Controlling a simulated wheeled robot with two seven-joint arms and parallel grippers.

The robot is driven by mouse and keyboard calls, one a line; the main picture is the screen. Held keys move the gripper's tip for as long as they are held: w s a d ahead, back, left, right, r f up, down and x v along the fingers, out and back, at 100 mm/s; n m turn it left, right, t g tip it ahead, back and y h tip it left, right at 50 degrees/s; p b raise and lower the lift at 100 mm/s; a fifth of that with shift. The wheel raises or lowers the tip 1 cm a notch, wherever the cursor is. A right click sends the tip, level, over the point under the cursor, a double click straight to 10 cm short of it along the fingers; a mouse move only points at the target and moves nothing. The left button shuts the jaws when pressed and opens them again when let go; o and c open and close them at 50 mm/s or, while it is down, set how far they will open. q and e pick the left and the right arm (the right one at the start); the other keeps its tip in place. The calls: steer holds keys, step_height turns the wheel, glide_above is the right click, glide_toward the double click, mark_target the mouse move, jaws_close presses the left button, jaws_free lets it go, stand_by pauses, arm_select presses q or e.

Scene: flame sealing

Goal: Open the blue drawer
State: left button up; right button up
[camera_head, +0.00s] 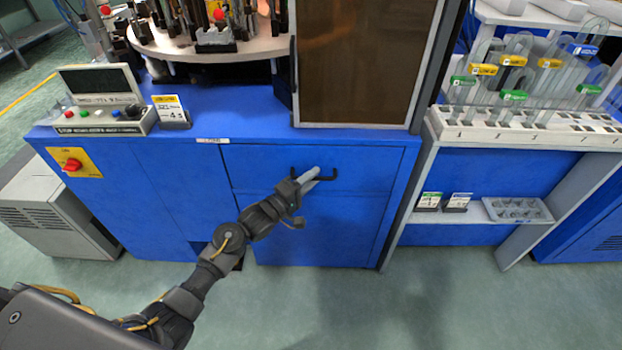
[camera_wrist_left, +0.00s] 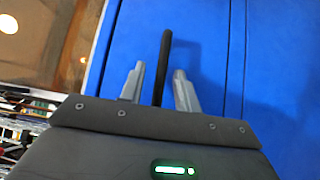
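The blue drawer (camera_head: 250,165) is in the front of the blue cabinet and looks shut, with its face flush. Its dark bar handle (camera_head: 328,177) sits near the middle of the drawer face. My left gripper (camera_head: 312,175) is at the handle, over its left part. In the left wrist view, the black handle (camera_wrist_left: 166,50) runs between the two grey fingers of the left gripper (camera_wrist_left: 158,82). The fingers stand apart with a gap on both sides of the bar, so the gripper is open around it. My right gripper is not in view.
A control box (camera_head: 100,105) and a small yellow-labelled sign (camera_head: 171,112) stand on the cabinet top. A yellow plate with a red switch (camera_head: 72,163) is at the left. A white rack (camera_head: 525,132) of glass tubes stands at the right. The floor before the drawer is clear.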

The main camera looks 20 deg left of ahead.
arm_select(q)
steer(key=shift+w+d, duration=0.15)
jaws_close()
